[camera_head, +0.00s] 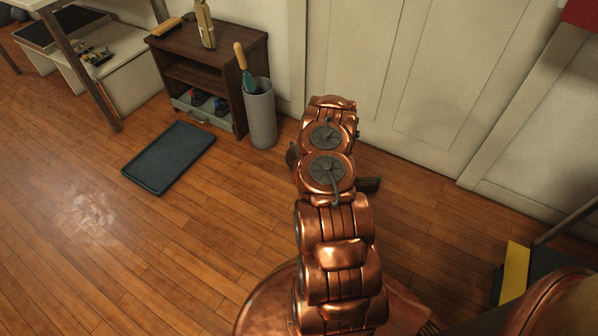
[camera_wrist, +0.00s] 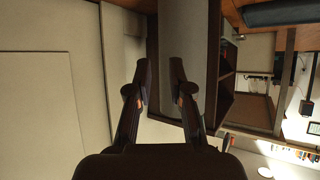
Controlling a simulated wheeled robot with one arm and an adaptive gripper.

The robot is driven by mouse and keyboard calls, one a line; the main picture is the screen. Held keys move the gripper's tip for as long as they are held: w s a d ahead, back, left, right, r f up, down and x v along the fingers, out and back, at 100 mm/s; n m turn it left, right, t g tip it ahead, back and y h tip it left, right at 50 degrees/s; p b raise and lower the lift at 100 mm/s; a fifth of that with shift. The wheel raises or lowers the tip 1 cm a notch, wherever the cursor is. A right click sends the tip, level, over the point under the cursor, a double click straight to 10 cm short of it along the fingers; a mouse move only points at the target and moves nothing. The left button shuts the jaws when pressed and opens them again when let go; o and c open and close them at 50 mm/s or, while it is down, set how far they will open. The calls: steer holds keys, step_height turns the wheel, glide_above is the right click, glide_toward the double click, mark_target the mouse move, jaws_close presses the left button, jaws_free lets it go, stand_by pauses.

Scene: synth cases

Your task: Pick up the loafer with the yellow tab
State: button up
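Small dark shoes (camera_head: 98,56) with yellow spots lie on the white bench at the far left in the head view. They are too small to tell whether one is the loafer with the yellow tab. Blue and red shoes (camera_head: 197,97) lie in the grey bottom tray of the brown cabinet. My gripper (camera_wrist: 157,75) shows in the wrist view with its two fingers apart and nothing held between them. In the head view my copper arm hides most of it, in front of the pale door and far from the bench.
A grey cylindrical stand (camera_head: 261,118) with a blue, wooden-handled tool stands beside the brown cabinet (camera_head: 209,45). A dark mat tray (camera_head: 169,157) lies on the floor. A white door (camera_head: 400,75) closes the back.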

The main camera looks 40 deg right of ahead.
steer(key=shift+t+h, duration=0.3)
steer(key=shift+t, duration=0.4)
steer(key=s+f+b, duration=0.1)
steer(key=s+f, duration=0.1)
steer(key=f, duration=0.2)
steer(key=s+d+f+b, duration=0.1)
steer(key=s+f, duration=0.1)
steer(key=f, duration=0.2)
steer(key=s+d+f+b, duration=0.1)
steer(key=s+f, duration=0.2)
steer(key=f, duration=0.1)
steer(key=shift+b, duration=0.35)
steer(key=shift+w+d+f+b, duration=0.2)
steer(key=shift+w+f+b, duration=0.3)
steer(key=shift+w, duration=0.2)
steer(key=shift+r+b+x, duration=0.15)
steer(key=shift+b+x, duration=0.6)
steer(key=shift+x, duration=0.7)
steer(key=shift+r+b+x, duration=0.1)
steer(key=shift+b+x, duration=0.65)
steer(key=shift+x, duration=0.75)
steer(key=shift+w, duration=0.2)
steer(key=shift+r, duration=0.1)
steer(key=shift+c, duration=0.2)
jaws_close()
